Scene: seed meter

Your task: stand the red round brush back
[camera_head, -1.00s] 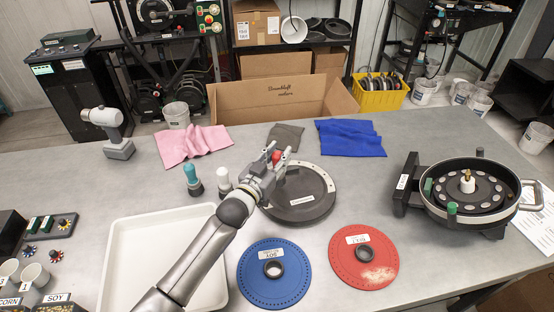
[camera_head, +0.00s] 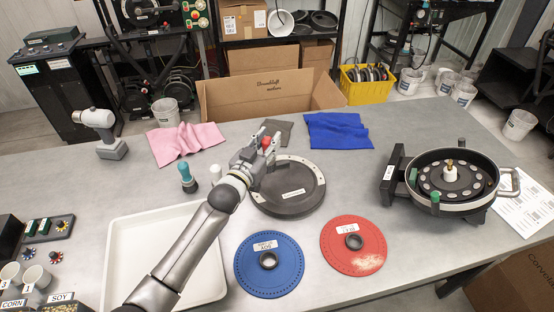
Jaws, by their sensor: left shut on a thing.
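The red round brush (camera_head: 266,143) shows as a red knob between the fingers of my left gripper (camera_head: 268,141). The brush's lower part is hidden by the gripper. A teal-handled brush (camera_head: 187,178) stands upright on the table, left of my gripper. A white-handled brush (camera_head: 215,173) stands beside it, partly hidden by my left arm. My right gripper is not in view.
A blue disc (camera_head: 269,282) and a red disc (camera_head: 354,262) lie at the front. A white tray (camera_head: 120,240) is under my left arm. Pink (camera_head: 185,143), grey and blue cloths (camera_head: 338,132) lie behind; the seed meter (camera_head: 450,203) stands right.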

